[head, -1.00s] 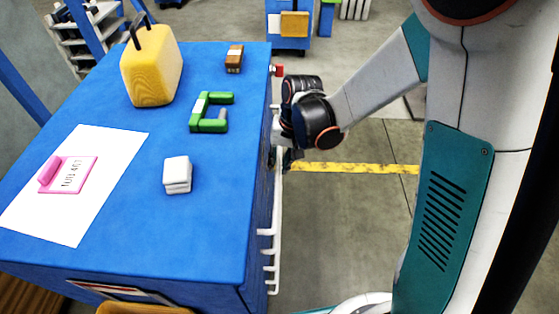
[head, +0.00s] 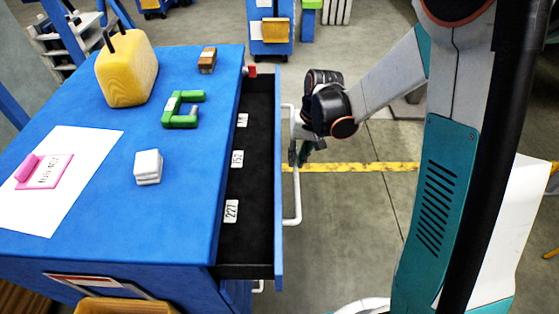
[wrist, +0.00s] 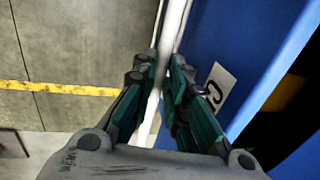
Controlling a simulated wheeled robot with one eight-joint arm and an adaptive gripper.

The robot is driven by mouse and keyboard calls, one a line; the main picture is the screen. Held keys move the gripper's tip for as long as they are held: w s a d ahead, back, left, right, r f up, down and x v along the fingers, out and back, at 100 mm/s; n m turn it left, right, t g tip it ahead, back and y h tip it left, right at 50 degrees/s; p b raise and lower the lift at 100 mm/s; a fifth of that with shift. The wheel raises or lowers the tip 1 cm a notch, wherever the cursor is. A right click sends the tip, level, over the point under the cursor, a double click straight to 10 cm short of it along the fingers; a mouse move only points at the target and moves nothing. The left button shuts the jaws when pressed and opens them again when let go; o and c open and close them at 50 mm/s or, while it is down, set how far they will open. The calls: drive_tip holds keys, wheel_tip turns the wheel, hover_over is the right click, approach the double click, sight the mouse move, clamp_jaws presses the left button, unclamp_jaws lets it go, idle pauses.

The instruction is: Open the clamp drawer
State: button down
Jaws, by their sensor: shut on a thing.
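The clamp drawer (head: 231,232) stands open on the right side of the blue cabinet (head: 90,220), its dark inside showing with several white number labels (head: 237,159). A white bar handle (head: 297,205) runs along the drawer's blue front (head: 279,190). My gripper (head: 299,157) is at the handle. In the wrist view my gripper (wrist: 163,75) has its teal fingers closed around the white handle (wrist: 172,28), with the blue drawer front (wrist: 228,40) to the right. In the head view the fingertips are small and partly hidden by the wrist.
On the cabinet top are a yellow case (head: 127,75), a green clamp (head: 181,112), a brown block (head: 207,60), white blocks (head: 148,167), and a pink piece (head: 45,172) on white paper (head: 88,150). Grey floor with a yellow line (head: 375,167) lies clear to the right.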

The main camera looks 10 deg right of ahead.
drive_tip(key=s+d, duration=0.3)
drive_tip(key=d, duration=1.2)
drive_tip(key=s+d, duration=0.3)
drive_tip(key=d, duration=1.3)
drive_tip(key=shift+d+b, duration=0.2)
drive_tip(key=shift+b, duration=0.1)
drive_tip(key=c, duration=1.6)
unclamp_jaws()
wheel_tip(320, 180, up, 12)
drive_tip(key=d, duration=0.2)
drive_tip(key=shift+s+d, duration=0.15)
drive_tip(key=shift+s, duration=0.1)
drive_tip(key=shift+f, duration=0.1)
